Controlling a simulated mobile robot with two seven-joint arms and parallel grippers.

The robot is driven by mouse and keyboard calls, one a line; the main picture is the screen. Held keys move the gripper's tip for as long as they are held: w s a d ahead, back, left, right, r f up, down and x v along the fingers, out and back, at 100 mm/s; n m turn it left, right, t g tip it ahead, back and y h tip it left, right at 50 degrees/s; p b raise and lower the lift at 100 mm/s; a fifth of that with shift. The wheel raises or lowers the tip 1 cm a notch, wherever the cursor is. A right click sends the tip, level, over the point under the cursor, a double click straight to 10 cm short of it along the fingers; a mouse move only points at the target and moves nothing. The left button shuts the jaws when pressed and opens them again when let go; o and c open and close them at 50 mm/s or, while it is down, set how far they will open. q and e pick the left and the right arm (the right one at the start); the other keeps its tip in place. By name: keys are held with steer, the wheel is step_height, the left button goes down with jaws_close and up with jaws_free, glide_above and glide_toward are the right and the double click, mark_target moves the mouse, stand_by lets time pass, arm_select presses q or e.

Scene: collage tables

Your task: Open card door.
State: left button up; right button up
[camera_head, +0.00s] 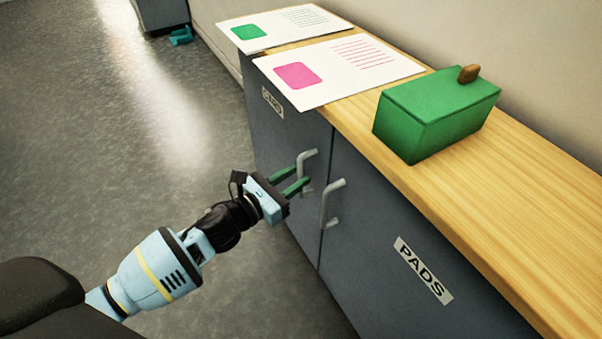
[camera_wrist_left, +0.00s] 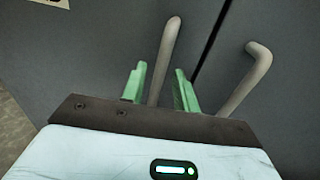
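The card door (camera_head: 285,141) is the grey left door of the cabinet, with a small white label (camera_head: 272,102) too small to read surely. It looks shut. Its grey bar handle (camera_head: 307,156) is near its right edge; the handle also shows in the left wrist view (camera_wrist_left: 168,48). My left gripper (camera_head: 299,178) is at this handle with green fingers apart. In the left wrist view the left gripper (camera_wrist_left: 160,70) has one finger on each side of the bar, with gaps visible. My right gripper is not in view.
The right door (camera_head: 375,245), labelled PADS, is shut; its handle (camera_head: 329,201) is close to my left gripper. On the wooden top (camera_head: 520,190) are a green box (camera_head: 432,118) and two printed sheets (camera_head: 340,68).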

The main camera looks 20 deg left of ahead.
arm_select(q)
steer(key=shift+x, duration=1.15)
steer(key=shift+c, duration=0.2)
jaws_close()
steer(key=shift+a, duration=0.1)
